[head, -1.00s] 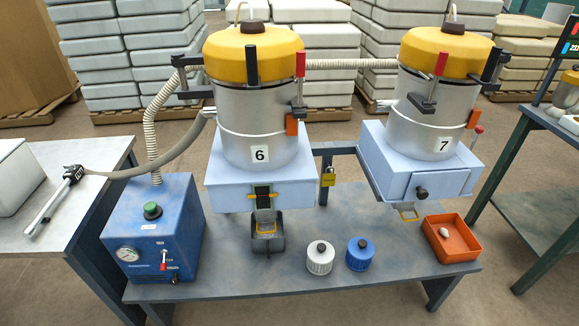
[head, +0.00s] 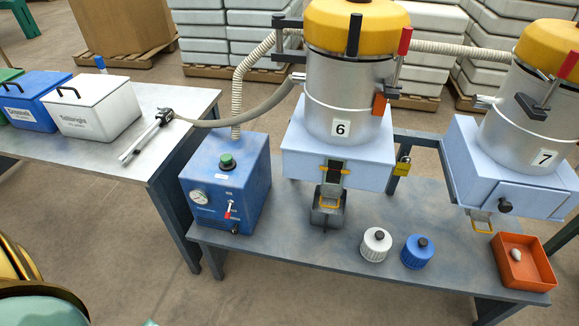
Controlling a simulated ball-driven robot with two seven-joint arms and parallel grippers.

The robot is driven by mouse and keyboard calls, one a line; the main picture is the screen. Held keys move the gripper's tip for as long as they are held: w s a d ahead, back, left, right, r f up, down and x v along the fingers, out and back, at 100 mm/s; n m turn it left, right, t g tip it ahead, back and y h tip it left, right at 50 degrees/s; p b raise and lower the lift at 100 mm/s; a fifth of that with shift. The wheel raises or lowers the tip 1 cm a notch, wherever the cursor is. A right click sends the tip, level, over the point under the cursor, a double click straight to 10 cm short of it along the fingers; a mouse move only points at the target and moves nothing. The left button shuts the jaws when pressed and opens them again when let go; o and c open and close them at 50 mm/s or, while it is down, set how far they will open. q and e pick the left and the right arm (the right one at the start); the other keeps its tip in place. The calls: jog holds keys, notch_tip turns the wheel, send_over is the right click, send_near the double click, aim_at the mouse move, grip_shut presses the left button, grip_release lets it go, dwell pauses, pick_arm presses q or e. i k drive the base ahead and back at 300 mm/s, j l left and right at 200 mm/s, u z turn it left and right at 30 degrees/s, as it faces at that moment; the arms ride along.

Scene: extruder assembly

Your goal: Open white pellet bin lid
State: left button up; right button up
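The white pellet bin (head: 95,119) stands on the grey side table at the left, with a label on its front. Neither of my grippers shows in the head view.
A blue bin (head: 38,97) stands left of the white one, and a green bin (head: 7,82) is partly cut off. A suction lance (head: 150,132) with a hose lies on the table (head: 190,105) to the right. The blue vacuum unit (head: 228,185) stands on the lower bench.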

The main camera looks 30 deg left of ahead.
aim_at(87, 89)
jog(key=u, duration=2.15)
jog(key=i+j+z, duration=0.2)
jog(key=i, duration=0.3)
